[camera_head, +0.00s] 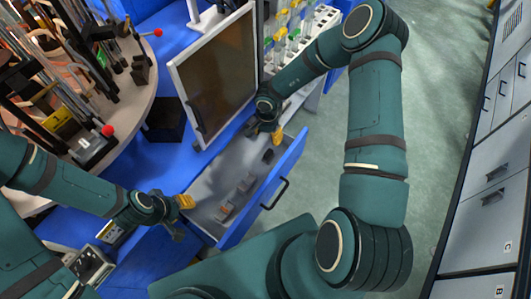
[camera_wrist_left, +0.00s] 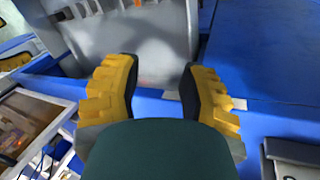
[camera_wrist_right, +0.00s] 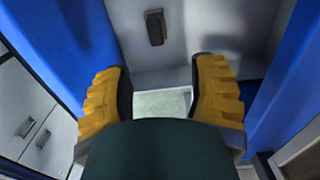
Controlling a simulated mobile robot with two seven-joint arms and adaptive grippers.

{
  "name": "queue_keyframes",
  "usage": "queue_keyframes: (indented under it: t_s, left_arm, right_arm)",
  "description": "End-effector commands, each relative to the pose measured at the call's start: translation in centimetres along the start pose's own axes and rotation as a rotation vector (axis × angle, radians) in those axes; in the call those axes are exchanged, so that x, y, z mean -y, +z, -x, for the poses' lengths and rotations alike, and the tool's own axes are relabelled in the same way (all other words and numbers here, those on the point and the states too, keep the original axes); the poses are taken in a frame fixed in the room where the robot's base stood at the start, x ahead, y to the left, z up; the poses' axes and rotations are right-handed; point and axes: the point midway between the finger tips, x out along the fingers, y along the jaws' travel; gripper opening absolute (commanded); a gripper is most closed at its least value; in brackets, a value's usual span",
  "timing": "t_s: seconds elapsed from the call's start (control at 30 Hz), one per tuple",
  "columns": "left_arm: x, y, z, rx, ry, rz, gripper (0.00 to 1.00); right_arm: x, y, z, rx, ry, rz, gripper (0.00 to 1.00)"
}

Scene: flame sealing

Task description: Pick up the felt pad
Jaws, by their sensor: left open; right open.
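My left gripper (camera_head: 182,216) is open and empty at the drawer's near left corner, also in the left wrist view (camera_wrist_left: 160,78).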

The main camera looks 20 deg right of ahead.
Motion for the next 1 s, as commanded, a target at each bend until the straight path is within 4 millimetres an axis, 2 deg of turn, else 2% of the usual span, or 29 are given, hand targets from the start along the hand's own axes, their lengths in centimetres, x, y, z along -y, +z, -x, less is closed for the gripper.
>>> queue_keyframes:
  t_s: [0.1, 0.3, 0.57, 0.9, 1.0]
  left_arm:
    - [0.2, 0.4, -0.8, 0.007, 0.001, -0.003, 0.41]
    - [0.5, 0.7, -1.4, 0.015, 0.002, -0.005, 0.41]
    - [0.6, 0.9, -1.7, 0.019, 0.003, -0.006, 0.41]
    - [1.1, 1.5, -2.9, 0.03, 0.004, -0.01, 0.41]
    - [1.1, 1.5, -3.0, 0.031, 0.004, -0.01, 0.41]
  right_arm:
    - [0.0, 0.1, -2.7, 0.002, 0.002, 0.001, 0.57]
    - [0.0, 0.1, -5.8, 0.001, 0.0, 0.001, 0.57]
    - [-0.1, 0.1, -7.2, 0.0, 0.0, 0.0, 0.57]
    - [-0.5, 0.1, -11.5, 0.0, -0.001, 0.0, 0.57]
    - [-0.5, 0.1, -12.0, -0.001, -0.001, 0.0, 0.57]
